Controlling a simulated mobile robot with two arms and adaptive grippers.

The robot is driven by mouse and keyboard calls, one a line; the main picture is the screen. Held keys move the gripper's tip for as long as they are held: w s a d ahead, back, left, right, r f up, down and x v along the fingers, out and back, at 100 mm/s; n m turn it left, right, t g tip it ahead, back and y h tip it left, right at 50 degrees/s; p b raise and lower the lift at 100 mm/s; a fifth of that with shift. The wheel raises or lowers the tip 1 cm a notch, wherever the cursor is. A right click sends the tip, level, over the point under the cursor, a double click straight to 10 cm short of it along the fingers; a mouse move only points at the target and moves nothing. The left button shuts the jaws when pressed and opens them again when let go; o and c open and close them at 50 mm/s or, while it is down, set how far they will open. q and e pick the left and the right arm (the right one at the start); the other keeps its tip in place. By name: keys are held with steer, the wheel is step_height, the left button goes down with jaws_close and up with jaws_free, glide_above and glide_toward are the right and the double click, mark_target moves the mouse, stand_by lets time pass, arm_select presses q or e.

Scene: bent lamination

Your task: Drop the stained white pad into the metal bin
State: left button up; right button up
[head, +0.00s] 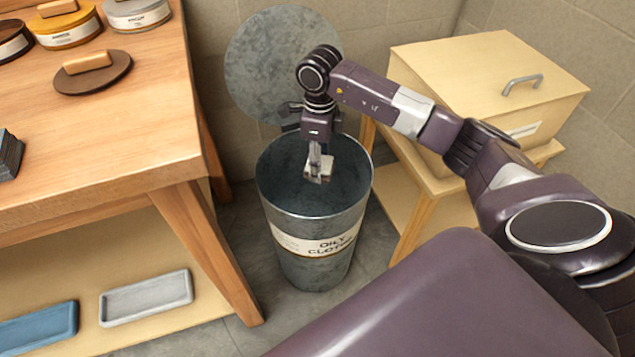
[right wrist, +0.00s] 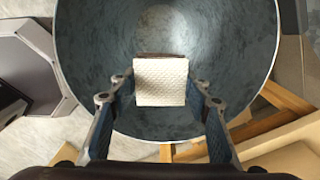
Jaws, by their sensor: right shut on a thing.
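The stained white pad (right wrist: 161,82) is a small square with a textured white face and a dark brown edge. My right gripper (head: 318,172) is shut on the pad, which shows small and pale at the fingertips (head: 321,165) in the head view. In the right wrist view the fingers (right wrist: 160,90) hold the pad's two sides. The metal bin (head: 312,215) is a round galvanized bin labelled for oily cloths, standing on the floor with its lid (head: 262,60) up behind it. The pad is over the bin's open mouth. The bin's inside (right wrist: 85,85) looks empty. My left gripper is out of view.
A wooden workbench (head: 110,140) with tins and a dark round brush stands at left, its lower shelf holding a grey tray (head: 147,297) and a blue tray (head: 38,327). A yellow box (head: 470,80) on a wooden stand is close right of the bin.

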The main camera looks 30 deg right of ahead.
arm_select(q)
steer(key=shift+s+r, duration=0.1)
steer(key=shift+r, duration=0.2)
arm_select(e)
steer(key=shift+f, duration=0.15)
steer(key=o, duration=1.1)
step_height(320, 180, up, 12)
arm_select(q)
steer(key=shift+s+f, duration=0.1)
arm_select(e)
steer(key=shift+f, duration=0.1)
